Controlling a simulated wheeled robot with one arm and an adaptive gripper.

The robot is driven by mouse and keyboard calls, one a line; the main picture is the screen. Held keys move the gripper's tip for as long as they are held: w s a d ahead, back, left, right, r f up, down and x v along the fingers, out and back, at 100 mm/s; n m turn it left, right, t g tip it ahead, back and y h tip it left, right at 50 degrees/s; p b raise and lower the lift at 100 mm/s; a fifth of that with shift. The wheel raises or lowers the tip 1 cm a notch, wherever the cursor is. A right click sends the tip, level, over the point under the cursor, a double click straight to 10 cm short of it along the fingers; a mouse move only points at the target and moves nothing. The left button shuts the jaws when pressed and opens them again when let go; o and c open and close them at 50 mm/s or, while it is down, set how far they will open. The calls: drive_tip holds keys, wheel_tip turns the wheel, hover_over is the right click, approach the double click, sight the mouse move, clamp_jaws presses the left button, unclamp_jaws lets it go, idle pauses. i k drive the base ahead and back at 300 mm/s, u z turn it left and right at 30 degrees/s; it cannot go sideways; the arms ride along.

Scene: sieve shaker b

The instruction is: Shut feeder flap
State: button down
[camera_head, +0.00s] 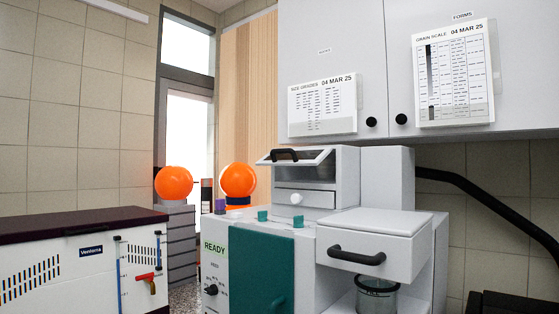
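The feeder flap (312,158) is a pale-framed panel with a dark see-through middle and a black handle on its left part. It sits at the top front of the grey feeder housing on the machine (345,183). It is tilted outward with its front edge sticking out, so it stands open. My gripper is not in view, and nothing is seen touching the flap.
A white drawer (400,229) with a black handle juts out at the right, above a glass jar (376,294). A green door (262,272) and a READY label are on the machine front. A white cabinet hangs above. A black curved tube (490,199) runs at the right.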

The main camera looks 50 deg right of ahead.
sight(302, 156)
drive_tip(key=z, duration=0.8)
drive_tip(key=k, duration=0.45)
drive_tip(key=u, duration=1.15)
drive_tip(key=i, duration=0.7)
drive_tip(key=z, duration=0.3)
